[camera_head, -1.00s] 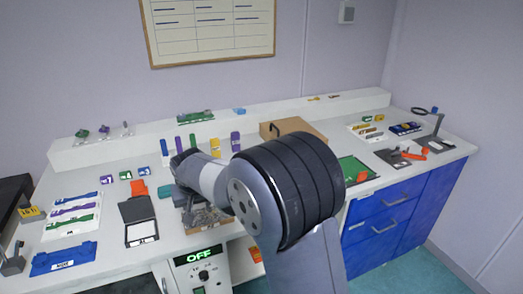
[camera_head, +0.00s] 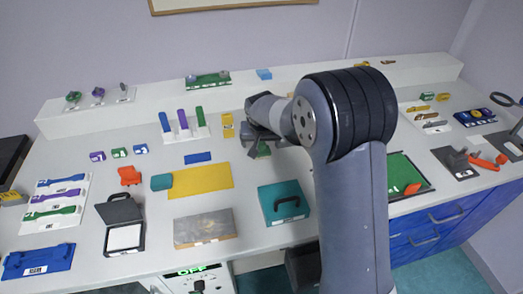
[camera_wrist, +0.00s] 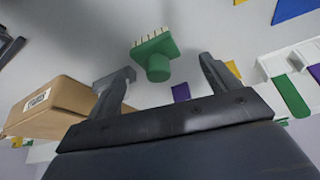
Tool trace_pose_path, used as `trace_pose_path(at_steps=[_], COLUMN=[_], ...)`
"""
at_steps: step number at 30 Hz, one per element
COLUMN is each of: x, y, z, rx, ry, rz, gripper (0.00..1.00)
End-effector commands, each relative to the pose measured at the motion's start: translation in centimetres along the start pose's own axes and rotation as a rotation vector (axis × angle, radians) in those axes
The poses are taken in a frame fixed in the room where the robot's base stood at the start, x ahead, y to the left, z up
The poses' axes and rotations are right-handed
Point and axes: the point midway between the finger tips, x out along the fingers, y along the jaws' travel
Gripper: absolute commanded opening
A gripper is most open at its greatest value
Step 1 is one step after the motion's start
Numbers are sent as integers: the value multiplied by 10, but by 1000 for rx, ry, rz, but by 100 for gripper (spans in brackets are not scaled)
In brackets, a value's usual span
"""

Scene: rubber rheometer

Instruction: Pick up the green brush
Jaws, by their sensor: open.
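The green brush (camera_wrist: 155,52) shows in the wrist view, with a green block, a round green knob and a row of pale bristles. My gripper (camera_wrist: 165,75) is open, with one finger on each side of the knob in the picture. I cannot tell how far the brush is from the fingertips, and nothing is held. In the head view only a bit of the green brush (camera_head: 264,150) shows below my gripper (camera_head: 262,136); the rest is hidden by it.
A cardboard box (camera_wrist: 50,108) is close to the left finger in the wrist view. On the bench are a yellow mat (camera_head: 205,181), a teal case (camera_head: 271,206), a metal plate (camera_head: 204,229) and a rack with coloured strips (camera_head: 186,130).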

Motion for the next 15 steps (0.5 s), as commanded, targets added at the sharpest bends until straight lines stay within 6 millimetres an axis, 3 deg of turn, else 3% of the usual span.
trace_pose_path(at_steps=[9, 15], x=[40, 48], y=[3, 2], z=[3, 3], rx=[1, 1], ry=[-2, 0], rz=[1, 0], gripper=[83, 83])
